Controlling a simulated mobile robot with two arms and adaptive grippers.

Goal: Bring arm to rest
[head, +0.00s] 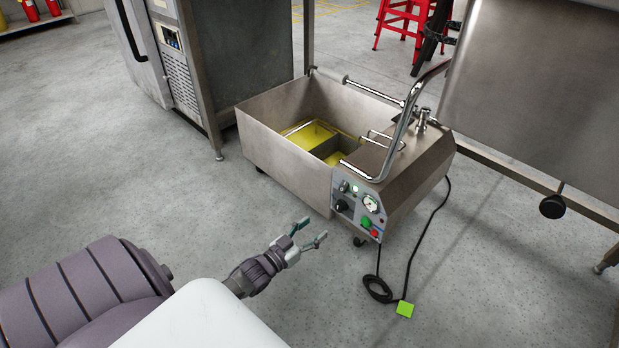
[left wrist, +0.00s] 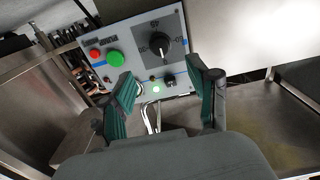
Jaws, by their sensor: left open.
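My left gripper (head: 309,236) is open and empty. In the head view it hangs over the bare floor, in front of and apart from the steel fryer-like machine (head: 283,160). In the left wrist view its two green-padded fingers (left wrist: 166,100) stand wide apart. The machine's control panel (left wrist: 138,50) shows beyond them, with a red button, a green button, a black knob and a small lit lamp. The same panel (head: 357,205) faces the front in the head view. My right gripper is not in view.
The machine's open basin holds yellow liquid (head: 313,135). A steel cabinet (head: 240,50) stands behind left, a steel table (head: 550,90) at right. The floor (head: 130,180) at left is clear.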

